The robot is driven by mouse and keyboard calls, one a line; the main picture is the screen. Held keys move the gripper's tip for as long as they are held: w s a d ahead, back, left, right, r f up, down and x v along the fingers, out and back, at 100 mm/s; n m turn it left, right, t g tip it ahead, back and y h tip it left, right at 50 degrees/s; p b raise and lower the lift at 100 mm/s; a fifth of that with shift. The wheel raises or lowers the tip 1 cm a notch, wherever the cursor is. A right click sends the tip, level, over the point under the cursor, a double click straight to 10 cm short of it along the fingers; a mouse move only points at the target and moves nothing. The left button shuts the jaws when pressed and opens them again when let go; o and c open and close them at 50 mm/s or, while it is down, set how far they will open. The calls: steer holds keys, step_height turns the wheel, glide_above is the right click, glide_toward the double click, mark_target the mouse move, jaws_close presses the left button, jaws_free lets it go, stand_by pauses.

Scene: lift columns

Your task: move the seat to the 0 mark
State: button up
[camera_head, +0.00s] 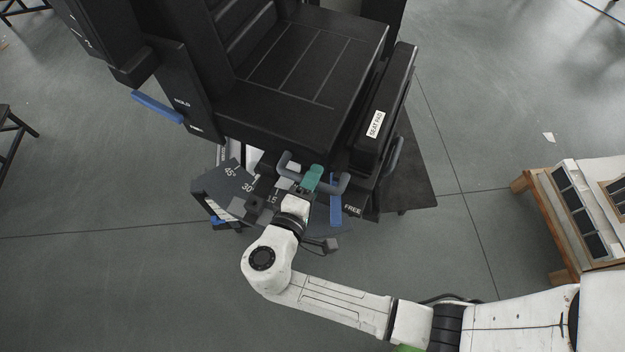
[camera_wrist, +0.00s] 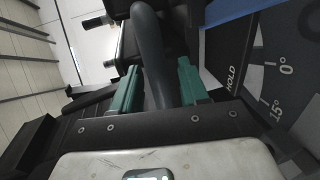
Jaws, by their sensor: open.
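The black seat (camera_head: 300,85) fills the upper middle of the head view. A grey bar handle (camera_head: 343,184) juts from below its front edge. My gripper (camera_head: 312,178) is at this handle. In the wrist view its teal fingers (camera_wrist: 158,85) are open, one on each side of the grey bar (camera_wrist: 153,45); I cannot tell whether they touch it. An angle scale (camera_head: 222,183) shows 45° and 30 in the head view, and 0° and 15° in the wrist view (camera_wrist: 270,85). A pointer on the scale is not clear to me.
A blue lever (camera_head: 335,195) stands beside the FREE label, right of my gripper. Another blue lever (camera_head: 157,106) is at the left side panel. A wooden cabinet (camera_head: 570,215) stands at right. Floor at lower left is clear.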

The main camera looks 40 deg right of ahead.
mark_target(375, 179)
steer(key=shift+c, duration=0.3)
jaws_close()
steer(key=shift+s+d, duration=0.1)
steer(key=shift+s+d+p, duration=0.3)
steer(key=shift+d, duration=0.05)
steer(key=s+d+n+t, duration=0.1)
steer(key=d, duration=0.1)
steer(key=s+d+n+t+y+p, duration=0.1)
steer(key=d, duration=0.1)
steer(key=s+d+t+y, duration=0.1)
steer(key=s+d, duration=0.1)
steer(key=shift+d+n, duration=0.15)
steer(key=shift+n, duration=0.25)
steer(key=d+t, duration=0.1)
steer(key=d, duration=0.1)
steer(key=s+d+n+y+b, duration=0.1)
steer(key=d, duration=0.1)
steer(key=s+d+n+t+y, duration=0.1)
steer(key=d, duration=0.1)
steer(key=shift+s+d+f+t+b, duration=0.1)
steer(key=shift+s+d+t+b, duration=0.05)
steer(key=shift+d+t+b, duration=0.2)
steer(key=shift+s+d+n+t+y+b, duration=0.15)
steer(key=shift+d+n+y+b, duration=0.15)
steer(key=shift+d, duration=0.25)
steer(key=shift+s+d+n+t+y+b, duration=0.1)
steer(key=shift+d+n+y+b, duration=0.1)
steer(key=shift+d+n, duration=0.3)
steer(key=shift+d, duration=0.15)
